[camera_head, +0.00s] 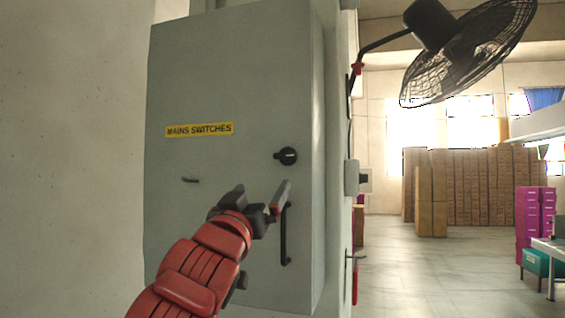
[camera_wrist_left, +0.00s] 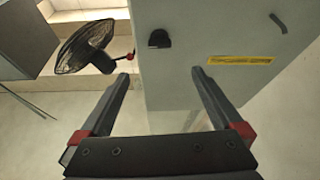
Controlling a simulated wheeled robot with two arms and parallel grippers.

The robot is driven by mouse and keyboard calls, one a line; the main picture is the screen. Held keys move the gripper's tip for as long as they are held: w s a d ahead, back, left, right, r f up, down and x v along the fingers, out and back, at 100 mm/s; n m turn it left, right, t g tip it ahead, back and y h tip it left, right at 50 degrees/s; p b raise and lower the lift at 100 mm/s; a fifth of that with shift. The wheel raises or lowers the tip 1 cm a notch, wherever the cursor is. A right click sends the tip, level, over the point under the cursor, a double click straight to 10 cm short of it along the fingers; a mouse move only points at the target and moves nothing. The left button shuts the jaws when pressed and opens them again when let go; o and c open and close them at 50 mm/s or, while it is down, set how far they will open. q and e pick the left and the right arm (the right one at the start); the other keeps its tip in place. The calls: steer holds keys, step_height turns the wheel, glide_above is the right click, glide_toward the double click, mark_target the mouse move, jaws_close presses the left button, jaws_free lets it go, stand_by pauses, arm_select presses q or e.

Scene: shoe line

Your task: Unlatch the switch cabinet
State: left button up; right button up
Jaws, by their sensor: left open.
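The grey switch cabinet (camera_head: 235,80) stands against the wall with its door shut. It bears a yellow "MAINS SWITCHES" label (camera_head: 200,130), also in the left wrist view (camera_wrist_left: 240,60). A round black knob (camera_head: 286,156) sits near the door's right edge, with a vertical black bar handle (camera_head: 284,248) below it. My left gripper (camera_head: 281,198) is open and empty, below the knob and by the top of the handle. In the left wrist view, the knob (camera_wrist_left: 160,39) lies beyond the gap between my fingertips (camera_wrist_left: 160,76). My right gripper is not in view.
A black wall fan (camera_head: 468,48) juts out at the upper right. A small dark fitting (camera_head: 190,180) is on the door's left part. Stacked cartons (camera_head: 470,185), magenta boxes (camera_head: 534,215) and a table (camera_head: 550,250) stand farther back. The floor right of the cabinet is clear.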

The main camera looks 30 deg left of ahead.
mark_target(283, 158)
arm_select(q)
steer(key=p+x, duration=1)
steer(key=x, duration=0.6)
steer(key=shift+r, duration=0.2)
steer(key=shift+w, duration=0.65)
steer(key=shift+a, duration=0.1)
steer(key=c, duration=1.3)
steer(key=shift+m+h+p, duration=0.3)
steer(key=shift+m+h, duration=0.3)
steer(key=shift+m, duration=0.4)
